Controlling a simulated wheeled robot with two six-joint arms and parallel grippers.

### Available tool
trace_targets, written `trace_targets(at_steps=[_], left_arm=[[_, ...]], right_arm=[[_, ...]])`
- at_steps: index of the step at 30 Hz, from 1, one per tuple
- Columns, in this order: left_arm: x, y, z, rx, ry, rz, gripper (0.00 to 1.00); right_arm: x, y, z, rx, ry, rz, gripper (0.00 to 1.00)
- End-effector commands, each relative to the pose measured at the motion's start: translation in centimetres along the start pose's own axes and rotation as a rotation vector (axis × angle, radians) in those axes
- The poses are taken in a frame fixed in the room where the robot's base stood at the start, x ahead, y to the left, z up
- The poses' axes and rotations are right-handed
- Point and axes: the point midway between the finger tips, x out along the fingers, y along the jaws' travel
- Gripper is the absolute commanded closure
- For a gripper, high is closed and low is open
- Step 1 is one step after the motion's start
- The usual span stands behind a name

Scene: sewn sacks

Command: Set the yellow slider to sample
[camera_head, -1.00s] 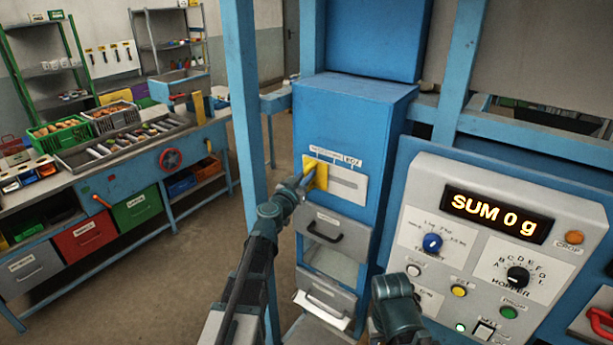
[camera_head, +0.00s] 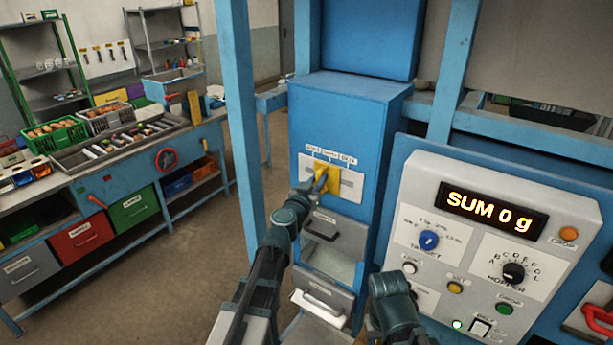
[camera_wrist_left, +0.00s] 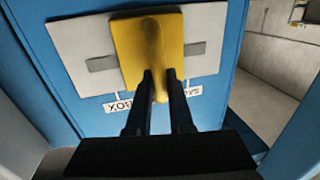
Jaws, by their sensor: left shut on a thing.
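The yellow slider (camera_head: 333,176) sits on a pale slotted plate (camera_head: 352,187) on the front of the blue cabinet. In the head view it stands near the middle of the slot, below the middle of the row of small labels. The right-hand label reads BOX; the others are too small to read surely. My left gripper (camera_head: 318,184) is shut on the slider's handle. In the left wrist view, the gripper's dark fingers (camera_wrist_left: 160,80) flank the handle of the slider (camera_wrist_left: 134,58). My right arm shows at the bottom, but its gripper is not visible.
A control panel (camera_head: 418,212) with a display reading SUM 0 g (camera_head: 488,208) stands to the right. Grey drawers (camera_head: 336,232) lie below the slider. A blue post (camera_head: 238,110) rises left of the cabinet. A workbench (camera_head: 130,170) with crates stands further left.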

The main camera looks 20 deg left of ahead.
Motion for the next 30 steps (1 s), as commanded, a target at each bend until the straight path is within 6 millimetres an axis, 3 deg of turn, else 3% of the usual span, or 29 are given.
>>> trace_targets(at_steps=[10, 11, 16, 30], left_arm=[[-0.11, 0.47, -0.01, 0.001, 0.0, -0.003, 1.0], [-0.1, 0.47, -0.01, 0.001, 0.0, -0.003, 0.79], [-0.09, 0.46, -0.01, 0.001, 0.0, -0.003, 0.5], [-0.8, 0.52, -0.02, 0.001, 0.0, -0.002, 0.5]], right_arm=[[-0.01, 0.0, 0.0, 0.0, 0.0, 0.0, 0.5], [-0.01, 0.0, 0.0, 0.0, 0.0, 0.0, 0.5], [-0.01, 0.0, 0.0, 0.0, 0.0, 0.0, 0.5], [-0.02, 0.0, 0.0, 0.0, 0.0, 0.0, 0.5]])
